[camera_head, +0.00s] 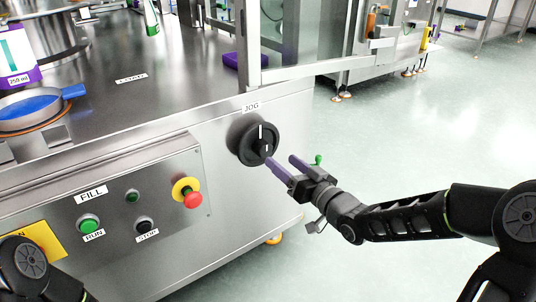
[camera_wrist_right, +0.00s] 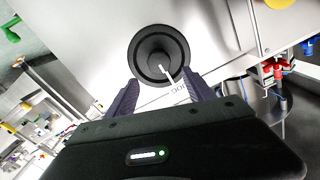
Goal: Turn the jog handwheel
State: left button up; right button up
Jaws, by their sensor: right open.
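The jog handwheel (camera_head: 257,140) is a round black wheel with a white mark, on the steel machine's front face below the JOG label (camera_head: 251,107). My right gripper (camera_head: 280,162) is open and empty, its fingers pointing at the wheel from its lower right. In the head view one fingertip overlaps the wheel's lower right edge; I cannot tell whether they touch. In the right wrist view the wheel (camera_wrist_right: 150,48) lies ahead, beyond and between the two open fingers (camera_wrist_right: 160,82). My left gripper is not in view; only a dark part of my left arm shows at bottom left.
A panel left of the wheel carries a red emergency stop (camera_head: 192,197), a green RUN button (camera_head: 88,223) and a black STOP button (camera_head: 145,226). A steel frame post (camera_head: 247,45) rises above the wheel. The floor (camera_head: 400,140) to the right is clear.

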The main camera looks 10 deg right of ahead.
aim_at(267, 149)
jog(key=b+x, duration=0.3)
jog(key=x, duration=0.4)
jog(key=shift+f, duration=0.15)
jog(key=shift+w+a, duration=0.1)
jog(key=shift+w, duration=0.25)
jog(key=shift+c, duration=0.4)
grip_shut()
